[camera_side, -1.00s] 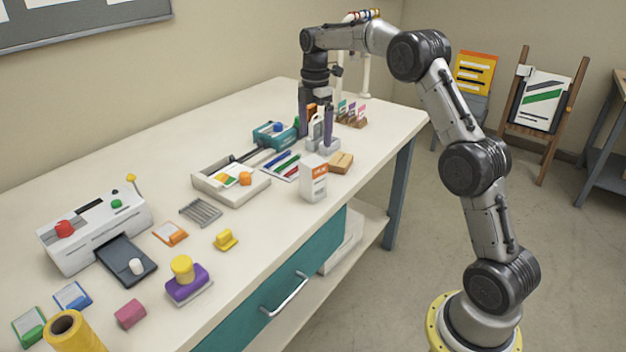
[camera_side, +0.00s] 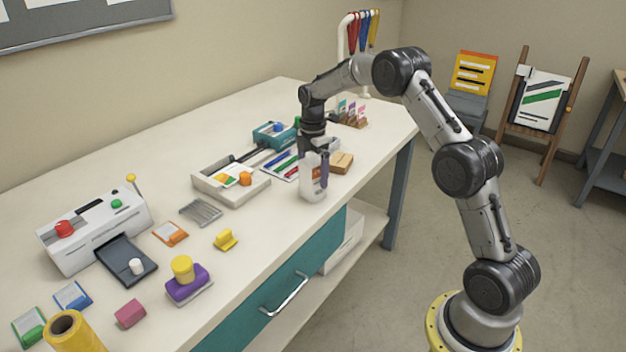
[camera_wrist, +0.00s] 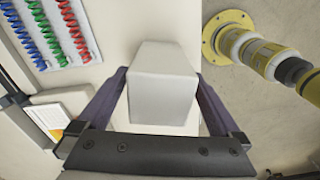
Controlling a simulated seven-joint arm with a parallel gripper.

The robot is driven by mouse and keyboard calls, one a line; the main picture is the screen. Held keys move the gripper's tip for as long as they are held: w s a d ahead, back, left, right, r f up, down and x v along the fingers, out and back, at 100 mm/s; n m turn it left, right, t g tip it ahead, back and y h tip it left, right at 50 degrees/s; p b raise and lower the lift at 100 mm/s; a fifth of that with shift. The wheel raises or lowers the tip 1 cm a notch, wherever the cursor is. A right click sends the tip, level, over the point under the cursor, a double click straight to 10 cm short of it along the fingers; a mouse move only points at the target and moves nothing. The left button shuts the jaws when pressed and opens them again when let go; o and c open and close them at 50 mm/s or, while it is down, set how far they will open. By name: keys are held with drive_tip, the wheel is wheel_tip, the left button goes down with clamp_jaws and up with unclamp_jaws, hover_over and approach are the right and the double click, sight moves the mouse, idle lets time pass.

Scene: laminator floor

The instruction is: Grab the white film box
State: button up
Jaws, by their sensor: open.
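The white film box (camera_side: 309,188) stands upright near the front edge of the table in the side view. My gripper (camera_side: 315,176) is lowered over it, pointing down. One dark finger shows in front of the box and hides part of its printed face. In the wrist view the plain pale top of the box (camera_wrist: 163,75) lies between the two fingers of my gripper (camera_wrist: 162,88). The fingers are open, one on each side of the box. Whether either finger touches it is hard to tell.
A small tan box (camera_side: 342,162) stands close behind the film box to the right.

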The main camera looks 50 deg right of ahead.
drive_tip(key=shift+f, duration=0.5)
clamp_jaws()
